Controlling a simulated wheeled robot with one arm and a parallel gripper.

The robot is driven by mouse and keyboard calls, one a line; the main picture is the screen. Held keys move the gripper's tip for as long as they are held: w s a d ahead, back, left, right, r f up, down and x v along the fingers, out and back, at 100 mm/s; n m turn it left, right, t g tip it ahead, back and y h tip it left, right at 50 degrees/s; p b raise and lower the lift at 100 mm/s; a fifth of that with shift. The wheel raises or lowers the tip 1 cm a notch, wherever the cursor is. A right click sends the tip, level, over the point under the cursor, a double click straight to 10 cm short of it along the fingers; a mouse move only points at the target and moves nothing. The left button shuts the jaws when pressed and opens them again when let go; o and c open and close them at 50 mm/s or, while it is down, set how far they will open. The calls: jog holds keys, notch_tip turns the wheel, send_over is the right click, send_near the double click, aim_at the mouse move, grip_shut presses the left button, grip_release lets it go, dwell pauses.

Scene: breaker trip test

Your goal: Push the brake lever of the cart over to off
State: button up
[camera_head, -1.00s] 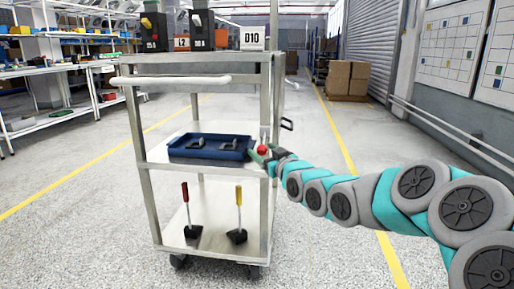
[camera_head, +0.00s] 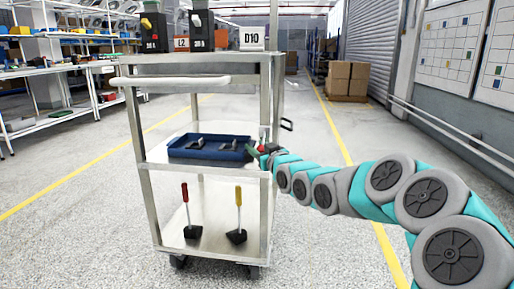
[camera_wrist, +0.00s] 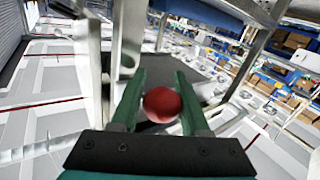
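The grey metal cart (camera_head: 210,252) stands in front of me. Its brake lever's red ball knob (camera_wrist: 162,104) shows in the wrist view, between the two green fingers of my gripper. The fingers stand apart, one on each side of the knob, with a narrow gap on the left; I cannot tell whether the right one touches it. In the head view my gripper (camera_head: 261,153) is at the cart's right front post, at middle-shelf height, and the knob is mostly hidden there. The lever's shaft and any off mark are hidden.
A blue tray (camera_head: 209,155) with dark parts sits on the middle shelf. A red-handled tool (camera_head: 185,195) and a yellow-handled tool (camera_head: 238,198) stand on the bottom shelf. The floor right of the cart is clear.

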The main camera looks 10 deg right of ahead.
grip_shut()
dwell(0.9)
